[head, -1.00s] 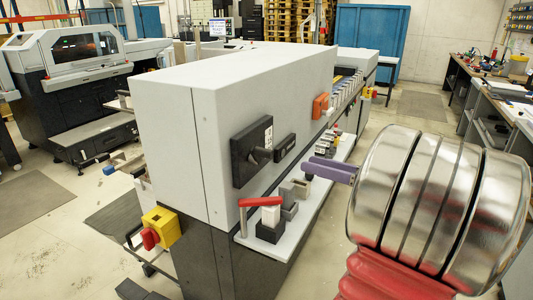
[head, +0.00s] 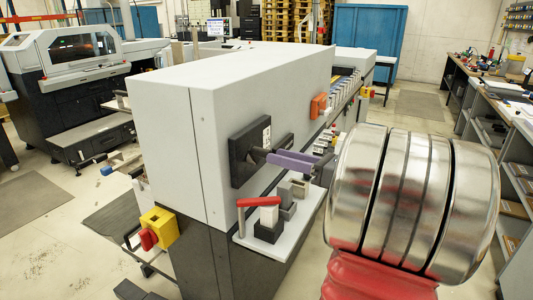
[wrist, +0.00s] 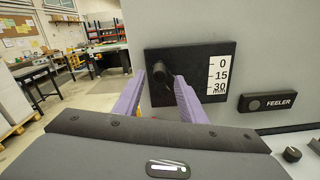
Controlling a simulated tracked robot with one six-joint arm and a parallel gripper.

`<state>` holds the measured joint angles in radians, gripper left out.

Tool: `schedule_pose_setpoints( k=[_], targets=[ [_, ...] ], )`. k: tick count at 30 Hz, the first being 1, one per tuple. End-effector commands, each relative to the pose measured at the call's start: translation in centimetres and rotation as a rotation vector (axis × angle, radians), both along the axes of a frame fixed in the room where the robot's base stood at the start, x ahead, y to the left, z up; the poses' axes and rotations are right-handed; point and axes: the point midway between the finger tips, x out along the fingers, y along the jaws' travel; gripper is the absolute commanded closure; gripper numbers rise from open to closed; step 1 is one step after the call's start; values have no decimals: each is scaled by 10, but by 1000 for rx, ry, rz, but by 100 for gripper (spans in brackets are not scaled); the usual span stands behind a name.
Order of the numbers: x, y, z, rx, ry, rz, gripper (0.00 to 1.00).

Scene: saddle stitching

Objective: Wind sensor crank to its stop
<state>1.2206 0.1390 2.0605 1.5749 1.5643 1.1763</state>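The sensor crank is on a black plate (head: 243,153) on the side of the grey machine. Its dark knob (head: 258,155) sticks out towards my gripper (head: 287,160). In the wrist view the plate (wrist: 195,60) carries a white scale (wrist: 221,74) marked 0, 15 and 30, and the knob (wrist: 159,72) is on its left part. My gripper's purple fingers (wrist: 160,84) are apart, with the knob showing between their tips. I cannot tell whether either finger touches it. The crank's arm is hard to make out.
A FEELER panel (wrist: 270,101) is right of the plate. Below is a shelf with a red-handled lever (head: 259,201) and grey blocks (head: 287,203). A yellow box with a red knob (head: 158,226) is on the corner. An orange box (head: 318,106) is further along. Open floor lies left.

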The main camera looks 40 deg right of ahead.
Motion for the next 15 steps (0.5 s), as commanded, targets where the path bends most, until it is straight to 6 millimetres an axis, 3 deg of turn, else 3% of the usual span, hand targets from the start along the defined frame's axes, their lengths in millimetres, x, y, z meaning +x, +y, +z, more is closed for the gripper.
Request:
schedule_pose_setpoints(
  k=[9,15],
  targets=[
    [40,15,0,0,-1,3,62],
    [50,18,0,0,0,0,62]
  ],
)
